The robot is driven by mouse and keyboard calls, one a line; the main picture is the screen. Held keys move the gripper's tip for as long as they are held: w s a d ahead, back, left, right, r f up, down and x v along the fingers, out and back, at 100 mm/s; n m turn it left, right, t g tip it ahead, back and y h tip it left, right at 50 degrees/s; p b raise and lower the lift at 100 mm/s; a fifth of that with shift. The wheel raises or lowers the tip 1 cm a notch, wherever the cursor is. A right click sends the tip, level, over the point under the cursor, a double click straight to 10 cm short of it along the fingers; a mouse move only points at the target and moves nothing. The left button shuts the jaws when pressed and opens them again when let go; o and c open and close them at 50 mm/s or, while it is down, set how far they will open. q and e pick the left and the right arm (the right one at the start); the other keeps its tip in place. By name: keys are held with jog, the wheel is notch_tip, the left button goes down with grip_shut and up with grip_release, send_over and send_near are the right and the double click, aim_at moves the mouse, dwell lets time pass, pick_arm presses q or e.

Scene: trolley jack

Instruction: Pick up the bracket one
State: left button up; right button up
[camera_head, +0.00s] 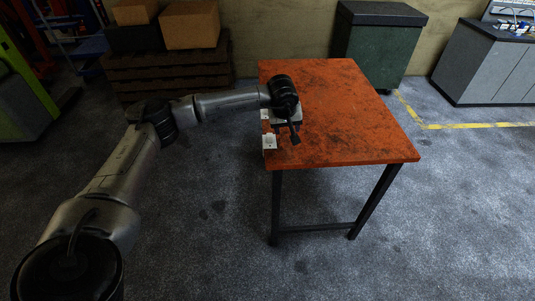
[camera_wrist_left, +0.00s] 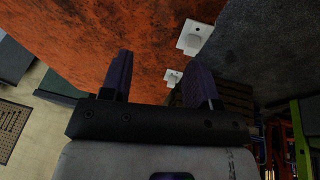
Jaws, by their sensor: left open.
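Two small white brackets lie at the left edge of the orange table (camera_head: 345,110). The nearer bracket (camera_head: 269,142) sits by the front left corner and is plain to see. The farther bracket (camera_head: 265,114) is partly hidden by my left gripper (camera_head: 288,131). I cannot tell which one is bracket one. In the left wrist view my left gripper (camera_wrist_left: 160,64) is open with nothing between its fingers. One bracket (camera_wrist_left: 194,38) shows beyond the right finger; the other (camera_wrist_left: 172,77) appears small just beside that finger, partly covered. My right gripper is not in view.
The rest of the tabletop is bare. A green cabinet (camera_head: 373,52) stands behind the table and a grey cabinet (camera_head: 487,65) at the right. Cardboard boxes (camera_head: 190,24) sit on stacked pallets (camera_head: 165,73) at back left. The floor around the table is clear.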

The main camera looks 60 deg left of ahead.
pick_arm(q)
jog(key=g+y+b, duration=0.1)
jog(key=y+b, duration=0.1)
send_near(270, 135)
jog(key=b+x, duration=0.1)
jog(key=x, duration=0.3)
jog(key=shift+w+a+f, duration=0.1)
jog(key=shift+f, duration=0.1)
jog(key=shift+w+a+f+b, duration=0.1)
jog(key=shift+a+f+b, duration=0.2)
jog(key=shift+f, duration=0.25)
jog(key=b+x, duration=0.2)
jog(key=x, duration=0.2)
jog(key=shift+f, duration=0.1)
jog(key=shift+a+f, duration=0.1)
jog(key=shift+f, duration=0.25)
jog(key=c, duration=1)
